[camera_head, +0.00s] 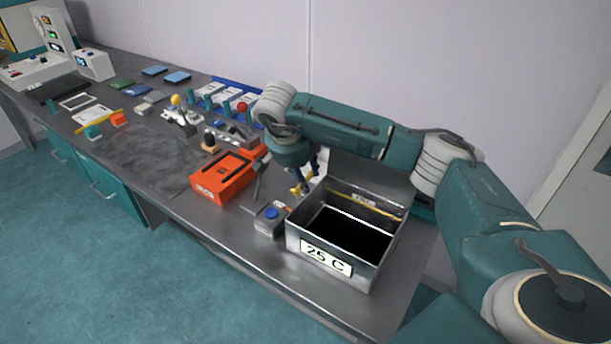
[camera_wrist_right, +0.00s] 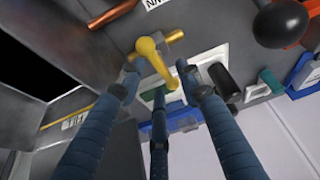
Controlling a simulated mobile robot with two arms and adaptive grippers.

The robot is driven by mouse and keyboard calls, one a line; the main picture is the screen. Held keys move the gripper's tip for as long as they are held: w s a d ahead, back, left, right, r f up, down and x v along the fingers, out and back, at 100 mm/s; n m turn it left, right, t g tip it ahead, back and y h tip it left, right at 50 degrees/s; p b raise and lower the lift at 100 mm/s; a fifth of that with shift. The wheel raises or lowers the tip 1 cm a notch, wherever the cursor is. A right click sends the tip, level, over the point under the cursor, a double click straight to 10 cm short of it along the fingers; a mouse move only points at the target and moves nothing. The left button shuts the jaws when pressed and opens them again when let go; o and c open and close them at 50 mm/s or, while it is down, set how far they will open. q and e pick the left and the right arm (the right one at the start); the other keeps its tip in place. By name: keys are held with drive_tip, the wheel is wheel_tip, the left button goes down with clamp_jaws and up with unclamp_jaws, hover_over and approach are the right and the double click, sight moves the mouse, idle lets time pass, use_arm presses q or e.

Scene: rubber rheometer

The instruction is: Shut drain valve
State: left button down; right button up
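The drain valve has a yellow handle (camera_head: 296,188), seen at the back left corner of the metal bath marked "25 C" (camera_head: 291,235). In the right wrist view the yellow valve handle (camera_wrist_right: 152,52) is large, with a bent lever and a yellow crossbar. My right gripper (camera_head: 308,178) points down beside the handle. In the wrist view my right gripper (camera_wrist_right: 162,84) has its fingers spread, with the lever's lower end between the fingertips. I cannot tell whether any finger touches it. My left gripper is out of view.
A small grey box with a blue button (camera_head: 271,213) stands left of the bath. An orange box (camera_head: 224,178) and a rack area with red and yellow knobs lie further left. A dark ball knob (camera_wrist_right: 281,22) is near the gripper. The grey mat (camera_head: 140,150) is clear.

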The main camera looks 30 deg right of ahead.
drive_tip(key=shift+w+d+f, duration=0.1)
drive_tip(key=shift+d+f, duration=0.15)
drive_tip(key=shift+f, duration=0.45)
drive_tip(key=shift+c, duration=0.8)
clamp_jaws()
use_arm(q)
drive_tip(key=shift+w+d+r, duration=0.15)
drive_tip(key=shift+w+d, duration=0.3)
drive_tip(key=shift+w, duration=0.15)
